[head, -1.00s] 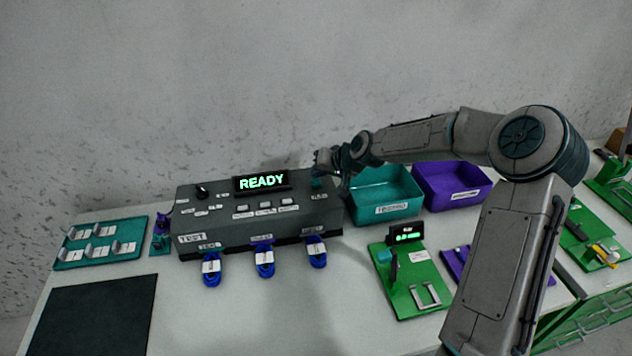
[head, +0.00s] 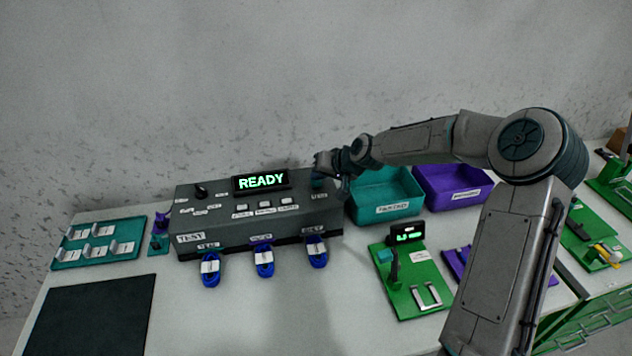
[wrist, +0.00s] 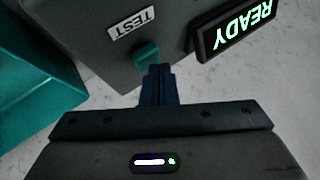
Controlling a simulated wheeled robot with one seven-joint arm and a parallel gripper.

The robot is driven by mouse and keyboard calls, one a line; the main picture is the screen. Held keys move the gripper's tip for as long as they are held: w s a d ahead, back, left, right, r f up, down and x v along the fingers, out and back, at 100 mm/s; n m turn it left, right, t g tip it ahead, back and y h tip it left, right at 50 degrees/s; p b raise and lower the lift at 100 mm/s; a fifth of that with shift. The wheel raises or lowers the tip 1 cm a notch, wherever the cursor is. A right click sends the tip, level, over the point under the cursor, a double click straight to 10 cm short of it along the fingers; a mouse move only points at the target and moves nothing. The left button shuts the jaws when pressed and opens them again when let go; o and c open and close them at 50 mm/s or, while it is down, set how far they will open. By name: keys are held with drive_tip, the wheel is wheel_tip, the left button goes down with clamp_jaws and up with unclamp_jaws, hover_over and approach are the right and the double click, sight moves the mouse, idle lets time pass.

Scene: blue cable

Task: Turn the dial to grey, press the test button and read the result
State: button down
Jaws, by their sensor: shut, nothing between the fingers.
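The dark grey tester box (head: 225,231) stands at the back of the table. Its lit display (head: 261,180) reads READY, also in the wrist view (wrist: 237,29). The black dial (head: 201,190) is at the box's left; its setting is too small to tell. The teal test button (wrist: 146,54) is beside the TEST label (wrist: 132,22) in the wrist view. My gripper (wrist: 158,70) is shut and empty, its fingertips right at the button; whether they touch it I cannot tell. In the head view my gripper (head: 320,175) is over the box's right end. Blue cables (head: 264,262) hang at the front.
A teal bin (head: 385,209) and a purple bin (head: 455,203) stand right of the box. A green fixture (head: 412,290) is in front of them. A teal tray (head: 98,258) and a dark mat (head: 90,315) lie at the left. The table's front middle is clear.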

sight(319, 183)
drive_tip(key=shift+f, duration=0.4)
drive_tip(key=shift+r, duration=0.1)
idle(0.3)
drive_tip(key=shift+r+p, duration=0.3)
drive_tip(key=shift+r, duration=0.6)
drive_tip(key=shift+r+p, duration=1.5)
drive_tip(key=shift+r, duration=1.05)
drive_tip(key=shift+f, duration=0.1)
